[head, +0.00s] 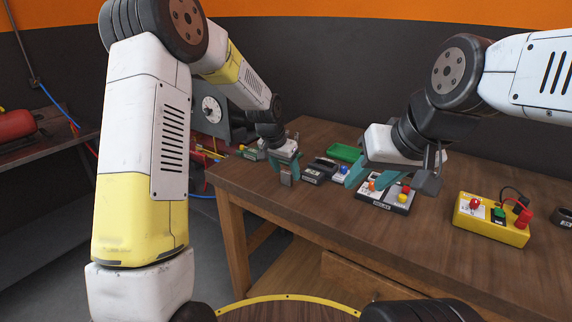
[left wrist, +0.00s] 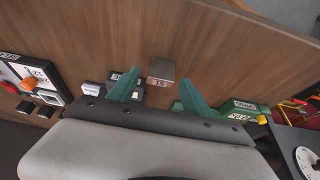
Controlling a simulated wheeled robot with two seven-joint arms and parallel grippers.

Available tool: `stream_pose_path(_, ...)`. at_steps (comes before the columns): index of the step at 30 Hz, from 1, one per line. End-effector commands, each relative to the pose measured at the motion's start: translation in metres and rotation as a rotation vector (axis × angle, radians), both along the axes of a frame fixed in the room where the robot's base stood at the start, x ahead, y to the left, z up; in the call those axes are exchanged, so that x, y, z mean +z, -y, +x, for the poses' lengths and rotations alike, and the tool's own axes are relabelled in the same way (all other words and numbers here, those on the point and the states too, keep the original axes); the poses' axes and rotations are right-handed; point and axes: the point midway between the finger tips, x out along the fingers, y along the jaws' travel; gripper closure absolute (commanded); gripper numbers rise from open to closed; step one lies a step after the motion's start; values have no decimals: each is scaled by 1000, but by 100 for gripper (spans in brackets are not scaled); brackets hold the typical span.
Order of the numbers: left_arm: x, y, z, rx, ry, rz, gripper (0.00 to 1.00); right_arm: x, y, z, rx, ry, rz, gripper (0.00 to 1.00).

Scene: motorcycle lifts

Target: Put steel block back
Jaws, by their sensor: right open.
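The steel block (head: 286,179) is small and grey and stands on the wooden table near its left front corner. In the left wrist view the steel block (left wrist: 161,71) bears a label that seems to read 15. My left gripper (head: 285,165) is directly over the block in the head view. In the left wrist view its green fingers (left wrist: 157,84) are open, one to each side of the block, with gaps between. My right gripper (head: 394,180) is open above a device with coloured knobs. The place the block belongs cannot be told.
Dark devices (head: 320,170) and a green tray (head: 345,153) lie between my grippers. The knobbed device (head: 385,194) is below my right gripper. A yellow control box (head: 491,219) stands at right. A green labelled device (left wrist: 235,109) is beside the left fingers. The front table top is mostly clear.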

Motion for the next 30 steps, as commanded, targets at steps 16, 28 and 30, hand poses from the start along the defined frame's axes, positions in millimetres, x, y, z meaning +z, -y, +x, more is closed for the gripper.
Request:
stream_pose_path(16,58,-13,-18,1,5,0,42,0,0,0,0,0,0,57)
stream_pose_path(28,112,-25,-38,1,2,-1,42,0,0,0,0,0,0,57)
stream_pose_path(30,119,-29,-43,10,5,0,42,0,0,0,0,0,0,57)
